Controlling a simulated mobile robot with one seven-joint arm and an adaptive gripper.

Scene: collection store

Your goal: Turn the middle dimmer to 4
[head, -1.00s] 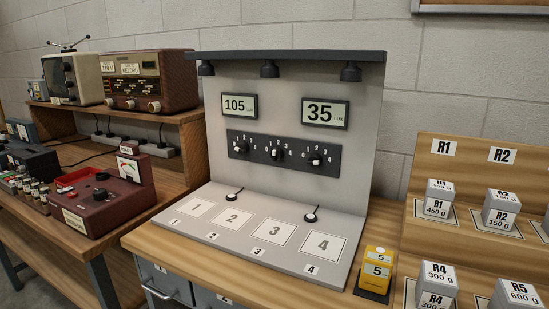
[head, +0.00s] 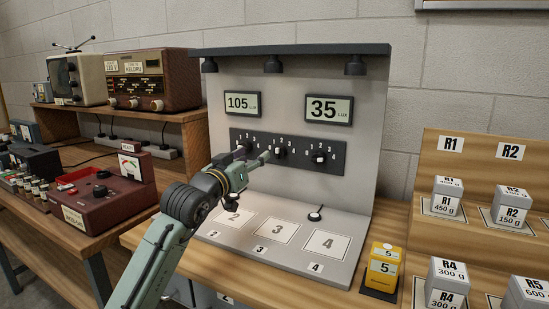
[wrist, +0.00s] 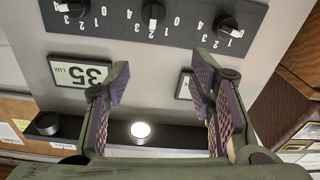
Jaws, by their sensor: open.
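The dark dimmer panel (head: 300,146) has three black knobs on the grey upright board. The middle dimmer (head: 280,152) shows just right of my gripper (head: 254,155). It also shows at the top of the upside-down wrist view (wrist: 153,14), with a white mark and printed numbers around it. I cannot read its setting surely. My gripper is open and empty in front of the panel, its purple-padded fingers (wrist: 162,82) spread apart below the middle knob in the wrist picture. The right dimmer (head: 319,157) is clear; the left dimmer is partly hidden by my gripper in the head view.
Two displays above the panel read 105 lux (head: 242,104) and 35 lux (head: 329,109). Lamps hang from the top bar (head: 290,50).

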